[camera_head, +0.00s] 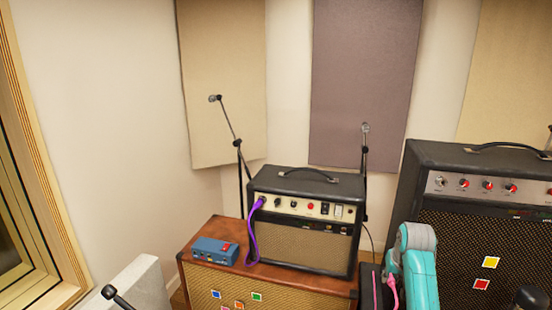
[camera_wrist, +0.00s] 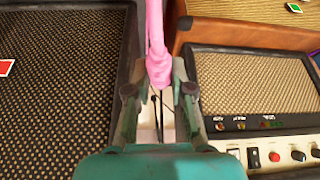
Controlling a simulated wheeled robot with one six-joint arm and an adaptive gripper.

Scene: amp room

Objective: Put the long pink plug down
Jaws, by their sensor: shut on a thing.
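The long pink plug (camera_wrist: 157,68) is between the two fingers of my gripper (camera_wrist: 160,90) in the wrist view, with its pink length running up out of the picture. My gripper is shut on it, over the gap between two amps. In the head view my teal arm stands at the lower right, and a strip of pink (camera_head: 392,290) shows beside it. My fingertips cannot be made out in the head view.
A small black amp (camera_head: 305,245) with a purple cable (camera_head: 252,235) stands on a brown cabinet (camera_head: 200,270). A blue pedal box (camera_head: 215,251) sits left of it. A large black amp (camera_head: 470,155) stands at right. Microphone stands (camera_head: 238,142) rise behind.

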